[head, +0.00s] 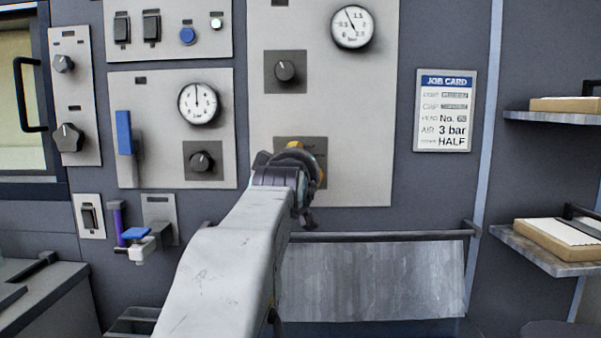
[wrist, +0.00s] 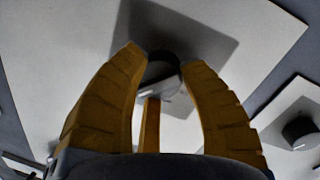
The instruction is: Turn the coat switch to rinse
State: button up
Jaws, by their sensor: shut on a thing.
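My gripper (head: 298,158) is up against the lower plate (head: 318,150) of the right-hand grey panel. In the wrist view, its yellow fingers (wrist: 165,66) are closed around a dark round knob (wrist: 163,72) on a dark square plate, one fingertip at each side. A pale mark shows near the knob's lower edge. In the head view, my arm and gripper hide this knob. No label for coat or rinse is readable, so the knob's setting cannot be told.
Another dark knob (head: 285,71) sits above on the same panel, below a gauge (head: 352,27). A job card (head: 444,110) hangs to the right, its last line reading HALF. A horizontal rail (head: 380,236) runs below the panel. Shelves (head: 548,250) stand at the far right.

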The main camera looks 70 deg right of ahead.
jog(key=shift+w+r+m, duration=0.1)
jog(key=shift+r+m, duration=0.25)
jog(key=shift+m, duration=0.55)
jog(key=shift+a, duration=0.1)
jog(key=o, duration=1.2)
jog(key=shift+w+f, duration=0.1)
jog(key=shift+f, duration=0.1)
jog(key=v, duration=1.2)
jog(key=shift+r, duration=0.1)
